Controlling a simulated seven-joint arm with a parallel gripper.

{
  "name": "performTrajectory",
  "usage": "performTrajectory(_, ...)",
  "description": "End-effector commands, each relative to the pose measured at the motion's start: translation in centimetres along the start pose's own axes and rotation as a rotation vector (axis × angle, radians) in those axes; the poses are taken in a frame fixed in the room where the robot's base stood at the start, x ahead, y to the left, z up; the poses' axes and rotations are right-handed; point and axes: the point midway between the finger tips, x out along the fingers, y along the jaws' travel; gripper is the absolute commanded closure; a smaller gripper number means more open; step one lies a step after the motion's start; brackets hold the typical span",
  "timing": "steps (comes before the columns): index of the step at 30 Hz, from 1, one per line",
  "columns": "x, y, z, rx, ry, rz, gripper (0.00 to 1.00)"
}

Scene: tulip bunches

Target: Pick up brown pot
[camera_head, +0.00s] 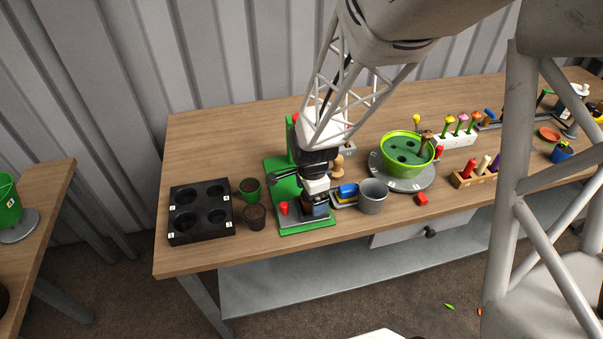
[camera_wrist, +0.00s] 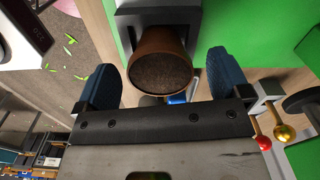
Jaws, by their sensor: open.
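A brown pot filled with dark soil (camera_wrist: 160,72) shows in the wrist view, by a grey holder on the green press. My gripper (camera_wrist: 160,63) is open, with one blue-black finger on each side of the pot and a gap visible on both sides. In the head view my gripper (camera_head: 318,203) reaches down over the front of the green press (camera_head: 274,166) and mostly hides the pot there. Another dark brown pot (camera_head: 254,216) stands on the table left of the press, beside a green pot (camera_head: 249,188).
A black tray with several round holes (camera_head: 179,233) lies at the left end of the table (camera_head: 225,130). A grey cup (camera_head: 373,197) stands close right of my gripper, and a green bowl (camera_head: 398,171) sits farther right. The table behind the tray is clear.

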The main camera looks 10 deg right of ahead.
Motion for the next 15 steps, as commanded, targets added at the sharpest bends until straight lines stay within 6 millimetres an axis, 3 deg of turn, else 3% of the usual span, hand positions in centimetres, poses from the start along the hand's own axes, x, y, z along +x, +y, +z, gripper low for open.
performTrajectory(4, 0.95, 0.04, 0.0, 0.0, 0.0, 0.001, 0.05)
performTrajectory(15, 1.06, 0.01, 0.0, 0.0, 0.0, 0.0, 0.05)
